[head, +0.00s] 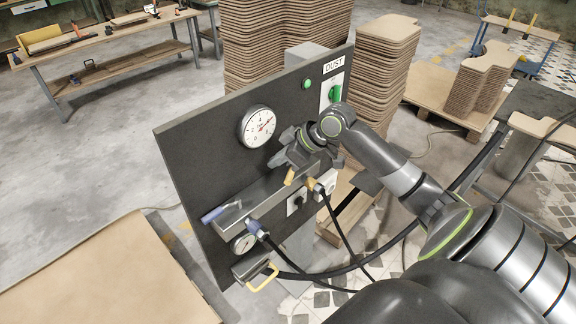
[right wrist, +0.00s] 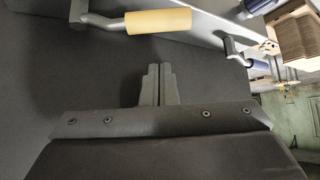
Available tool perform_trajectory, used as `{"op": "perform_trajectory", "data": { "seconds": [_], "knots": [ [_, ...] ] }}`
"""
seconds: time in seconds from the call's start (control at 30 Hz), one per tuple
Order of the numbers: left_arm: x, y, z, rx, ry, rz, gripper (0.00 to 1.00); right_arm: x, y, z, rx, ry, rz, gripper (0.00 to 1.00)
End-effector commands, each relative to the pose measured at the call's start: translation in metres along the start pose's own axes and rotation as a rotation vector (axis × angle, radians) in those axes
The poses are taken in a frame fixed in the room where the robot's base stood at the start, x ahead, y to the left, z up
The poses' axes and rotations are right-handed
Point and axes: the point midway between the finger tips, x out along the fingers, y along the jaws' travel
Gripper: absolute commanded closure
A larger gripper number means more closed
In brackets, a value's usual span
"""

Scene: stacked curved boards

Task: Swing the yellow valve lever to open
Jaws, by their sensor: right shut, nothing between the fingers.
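The yellow valve lever (head: 289,177) shows on the metal channel of a dark upright panel, just below my right gripper in the head view. In the right wrist view its yellow grip (right wrist: 158,21) lies roughly level on a bent grey arm near the top. My right gripper (head: 279,158) is in front of the panel by the lever. Its fingers (right wrist: 158,85) are shut together and empty, and appear apart from the yellow grip. The lever's pivot is not clearly seen. My left gripper is not in view.
A blue lever (head: 213,214) sits at the channel's left end; a blue grip (right wrist: 257,65) shows in the wrist view. A round gauge (head: 257,126) and a green switch (head: 336,91) are on the panel. Black hoses (head: 340,232) hang below. Stacked boards (head: 382,75) stand behind.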

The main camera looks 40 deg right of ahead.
Motion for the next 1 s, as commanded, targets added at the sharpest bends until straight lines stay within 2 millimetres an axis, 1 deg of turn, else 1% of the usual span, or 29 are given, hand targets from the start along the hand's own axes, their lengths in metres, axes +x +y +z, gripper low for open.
{"op": "perform_trajectory", "data": {
  "seconds": [0.13, 0.2, 0.3, 0.5, 1.0],
  "knots": [
    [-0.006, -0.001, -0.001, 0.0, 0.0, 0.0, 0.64, 0.021, -0.001, -0.002, 0.005, 0.003, -0.004, 1.0],
    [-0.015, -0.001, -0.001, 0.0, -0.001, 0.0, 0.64, 0.011, 0.0, 0.008, 0.001, -0.006, 0.001, 1.0],
    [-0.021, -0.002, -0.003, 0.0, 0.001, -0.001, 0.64, 0.005, 0.0, 0.019, 0.002, -0.005, 0.001, 1.0],
    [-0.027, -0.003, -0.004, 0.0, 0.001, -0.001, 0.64, -0.001, 0.0, 0.032, 0.001, -0.003, 0.001, 1.0],
    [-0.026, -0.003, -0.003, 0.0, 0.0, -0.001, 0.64, -0.002, 0.0, 0.035, -0.004, -0.001, -0.003, 1.0]
  ]
}}
